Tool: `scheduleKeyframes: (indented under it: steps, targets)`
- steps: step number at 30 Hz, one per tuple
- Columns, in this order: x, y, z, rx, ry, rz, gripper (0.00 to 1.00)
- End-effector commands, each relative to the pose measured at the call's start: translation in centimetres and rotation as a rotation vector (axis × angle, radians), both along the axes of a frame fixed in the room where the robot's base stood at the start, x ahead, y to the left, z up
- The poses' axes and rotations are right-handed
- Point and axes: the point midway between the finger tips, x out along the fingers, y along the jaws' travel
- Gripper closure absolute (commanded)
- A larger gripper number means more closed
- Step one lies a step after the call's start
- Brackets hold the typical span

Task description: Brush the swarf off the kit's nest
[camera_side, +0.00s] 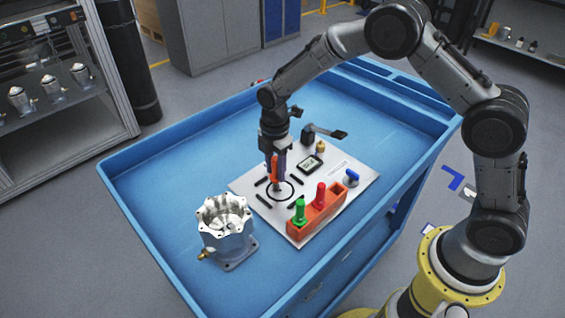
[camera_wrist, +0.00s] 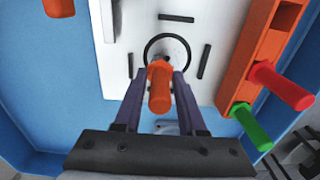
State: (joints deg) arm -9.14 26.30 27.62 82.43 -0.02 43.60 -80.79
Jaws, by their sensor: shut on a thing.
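My gripper (camera_side: 275,168) is shut on an orange-handled tool (camera_wrist: 160,90), which looks like a brush. It holds the tool steeply over the nest, a black ring (camera_side: 281,191) with short black bars around it on a white plate (camera_side: 247,181). In the wrist view the nest (camera_wrist: 187,46) lies just beyond the handle. The tool's lower end is at or just above the ring; I cannot tell if it touches. The inside of the ring is partly hidden, and I cannot make out swarf for certain.
An orange rack (camera_side: 309,222) with a green-handled tool (camera_side: 299,211) and a red-handled tool (camera_side: 321,195) stands on the plate. A metal housing (camera_side: 227,240) stands left. A small display (camera_side: 310,164) and blue-topped item (camera_side: 352,177) lie right. The blue tray (camera_side: 150,188) is clear at left.

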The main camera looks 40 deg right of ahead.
Motion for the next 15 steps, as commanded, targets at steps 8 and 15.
scheduleKeyframes:
  steps: [8, 15]
  targets:
    - [0.0, 2.7, 0.0, 0.0, 0.001, 0.003, 1.0]
    - [-1.3, 3.1, -0.1, 0.0, 0.001, -0.001, 1.0]
